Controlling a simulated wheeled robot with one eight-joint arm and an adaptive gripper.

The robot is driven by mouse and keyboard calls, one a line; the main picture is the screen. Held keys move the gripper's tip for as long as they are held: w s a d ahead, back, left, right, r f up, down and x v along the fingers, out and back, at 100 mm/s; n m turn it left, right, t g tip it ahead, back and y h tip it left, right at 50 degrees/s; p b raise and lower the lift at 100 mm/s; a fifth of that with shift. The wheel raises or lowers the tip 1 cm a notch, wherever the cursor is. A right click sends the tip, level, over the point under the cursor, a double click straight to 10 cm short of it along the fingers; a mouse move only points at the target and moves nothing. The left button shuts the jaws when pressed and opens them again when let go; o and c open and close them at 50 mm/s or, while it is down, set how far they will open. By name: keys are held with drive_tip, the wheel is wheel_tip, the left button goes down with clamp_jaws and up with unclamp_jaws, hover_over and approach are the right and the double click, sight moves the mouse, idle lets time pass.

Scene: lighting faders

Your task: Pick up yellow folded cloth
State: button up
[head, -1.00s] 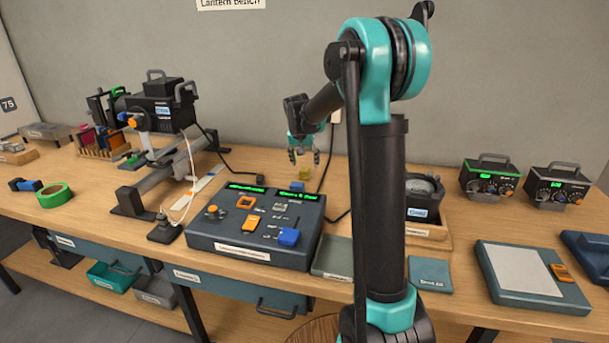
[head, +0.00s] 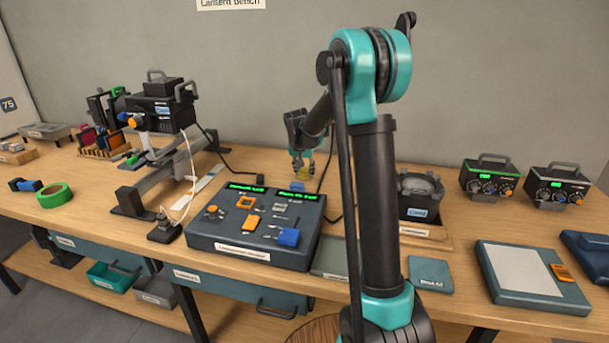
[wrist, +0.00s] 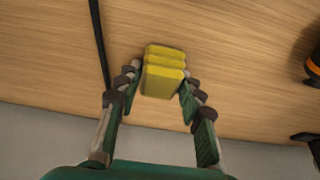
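The yellow folded cloth (wrist: 163,76) shows in the wrist view as a small stack of folded layers on the wooden bench. My gripper (wrist: 161,98) has its two fingers spread, one on each side of the cloth's near end. A narrow gap seems to remain on each side, though contact is hard to judge. In the head view my gripper (head: 301,172) is low behind the control console, and only a bit of the yellow cloth (head: 304,173) shows between its fingers.
The control console (head: 232,249) with sliders stands just in front of the gripper. A black cable (wrist: 100,45) runs along the bench left of the cloth. A black round-topped device (head: 420,195) stands to the right. The grey wall is close behind.

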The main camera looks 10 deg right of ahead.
sight(305, 169)
drive_tip(key=c, duration=0.4)
drive_tip(key=shift+r, duration=0.1)
wheel_tip(305, 169, up, 20)
drive_tip(key=shift+f, duration=0.1)
idle(0.4)
drive_tip(key=o, duration=0.5)
drive_tip(key=shift+c, duration=0.2)
drive_tip(key=c, duration=0.3)
